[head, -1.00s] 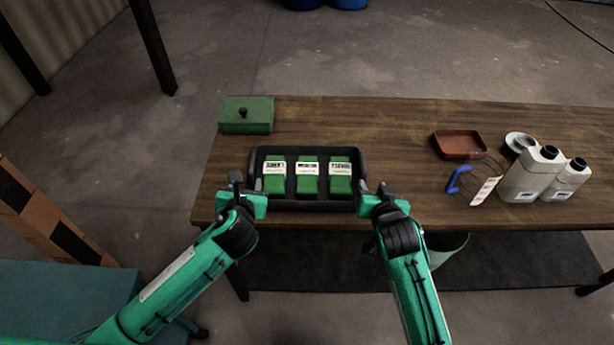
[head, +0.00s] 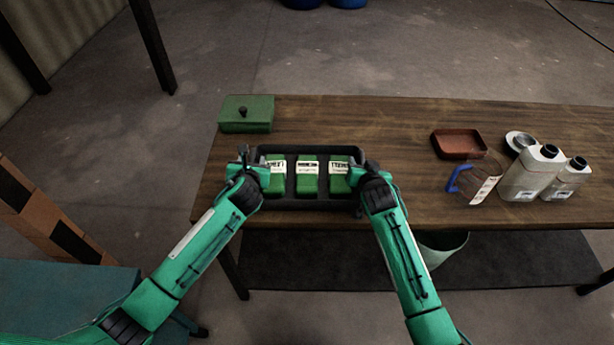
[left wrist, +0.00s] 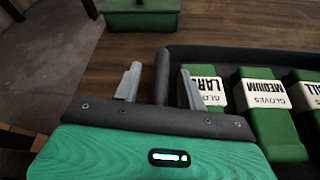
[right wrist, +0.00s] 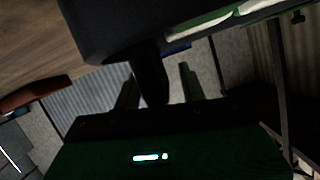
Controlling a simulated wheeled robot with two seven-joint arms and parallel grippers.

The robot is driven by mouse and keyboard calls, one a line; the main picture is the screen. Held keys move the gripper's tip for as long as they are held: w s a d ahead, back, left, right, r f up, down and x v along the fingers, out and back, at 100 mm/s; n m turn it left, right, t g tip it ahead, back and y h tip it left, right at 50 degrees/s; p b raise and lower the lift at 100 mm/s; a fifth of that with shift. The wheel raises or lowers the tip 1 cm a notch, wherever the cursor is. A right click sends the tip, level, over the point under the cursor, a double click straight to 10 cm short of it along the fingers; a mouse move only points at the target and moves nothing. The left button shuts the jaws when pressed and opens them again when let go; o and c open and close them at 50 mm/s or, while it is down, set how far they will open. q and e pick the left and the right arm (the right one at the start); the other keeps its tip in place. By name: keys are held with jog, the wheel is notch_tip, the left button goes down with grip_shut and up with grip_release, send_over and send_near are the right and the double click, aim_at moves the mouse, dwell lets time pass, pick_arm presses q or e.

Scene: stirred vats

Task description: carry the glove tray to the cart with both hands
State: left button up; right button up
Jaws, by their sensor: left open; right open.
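The glove tray (head: 310,204) is dark and sits near the table's front edge, at the left end. It holds three green glove boxes with white labels; the middle one (head: 308,183) faces up. My left gripper (head: 250,162) is open at the tray's left end. In the left wrist view its fingers (left wrist: 158,80) stand on either side of the tray's left edge. My right gripper (head: 367,172) is open at the tray's right end. In the right wrist view a dark part of the tray (right wrist: 148,70) lies between its fingers. A teal flat-topped piece (head: 65,300) at lower left may be the cart.
A green lidded box (head: 246,114) stands behind the tray to the left. A red-brown dish (head: 459,144), a blue-handled jug (head: 470,182) and white bottles (head: 530,175) stand on the right. The table (head: 400,125) is clear between them.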

pick_arm(q)
grip_shut()
pick_arm(e)
grip_shut()
pick_arm(q)
jog(key=shift+r, duration=0.2)
pick_arm(e)
jog(key=shift+r, duration=0.2)
